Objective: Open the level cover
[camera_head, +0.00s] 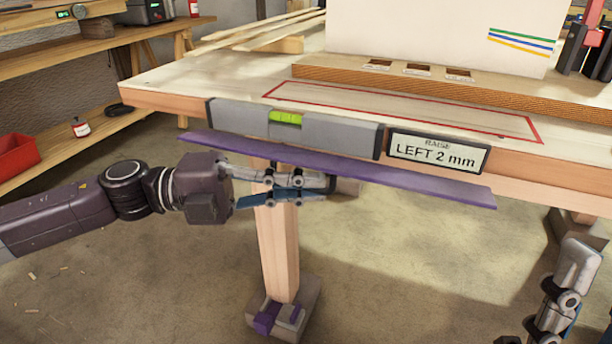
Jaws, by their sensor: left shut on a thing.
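The grey level (340,133) sits along the front edge of the table, and its green vial (285,117) shows uncovered. The level cover, a long purple strip (410,180), runs along just below the level, swung outward from the table edge. My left gripper (325,183) comes in from the left and is shut on the cover near its middle; the cover partly hides the grip. My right gripper (560,312) is low at the bottom right, away from the cover and partly cut off by the frame.
A sign (438,152) beside the level reads "RAISE LEFT 2 mm". The wooden table (190,85) has a red-outlined area (410,112) on top. A table leg (276,250) stands below, behind my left gripper, on a foot with a purple part (268,318).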

